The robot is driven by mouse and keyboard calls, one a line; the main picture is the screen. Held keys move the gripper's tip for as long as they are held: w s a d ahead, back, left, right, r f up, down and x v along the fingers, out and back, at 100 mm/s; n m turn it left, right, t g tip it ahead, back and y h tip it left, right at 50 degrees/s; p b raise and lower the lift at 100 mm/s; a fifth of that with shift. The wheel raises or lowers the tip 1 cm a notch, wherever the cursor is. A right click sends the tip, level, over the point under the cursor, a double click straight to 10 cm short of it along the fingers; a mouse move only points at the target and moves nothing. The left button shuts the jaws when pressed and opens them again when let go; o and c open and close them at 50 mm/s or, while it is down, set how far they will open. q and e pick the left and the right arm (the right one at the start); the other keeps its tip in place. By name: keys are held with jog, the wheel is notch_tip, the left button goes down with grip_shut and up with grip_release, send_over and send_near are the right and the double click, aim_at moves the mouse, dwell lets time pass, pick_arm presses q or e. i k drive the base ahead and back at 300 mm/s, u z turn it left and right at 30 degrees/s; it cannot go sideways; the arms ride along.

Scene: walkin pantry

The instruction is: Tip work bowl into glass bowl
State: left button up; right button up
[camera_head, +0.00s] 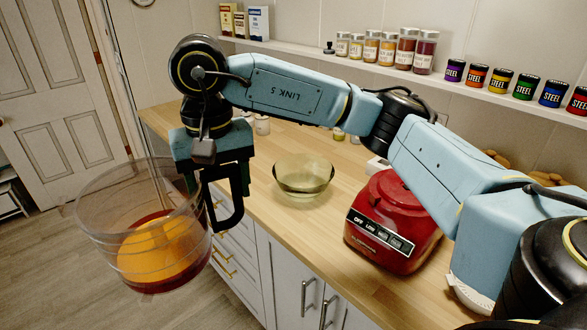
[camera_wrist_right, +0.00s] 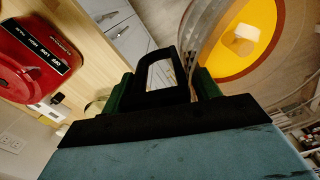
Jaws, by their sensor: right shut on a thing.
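The work bowl (camera_head: 150,228) is a clear, wide container with orange and dark red contents in its lower part. It hangs in the air past the counter's left front edge, above the floor, slightly tilted. My right gripper (camera_head: 212,178) is shut on its black loop handle (camera_head: 238,212). In the right wrist view the handle (camera_wrist_right: 152,68) sits between the finger pads, with the orange contents (camera_wrist_right: 243,42) beyond the bowl wall. The glass bowl (camera_head: 303,175), tinted and seemingly empty, stands upright on the counter, to the right of the held bowl and apart from it. My left gripper is not in view.
A red blender base (camera_head: 394,222) stands on the wooden counter (camera_head: 262,210), right of the glass bowl. Small jars (camera_head: 262,125) stand behind my right gripper. A wall shelf (camera_head: 455,82) holds spice jars and coloured tins. Open floor lies at left.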

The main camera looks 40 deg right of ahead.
aim_at(303, 178)
jog(key=i, duration=2.45)
jog(key=z, duration=2.5)
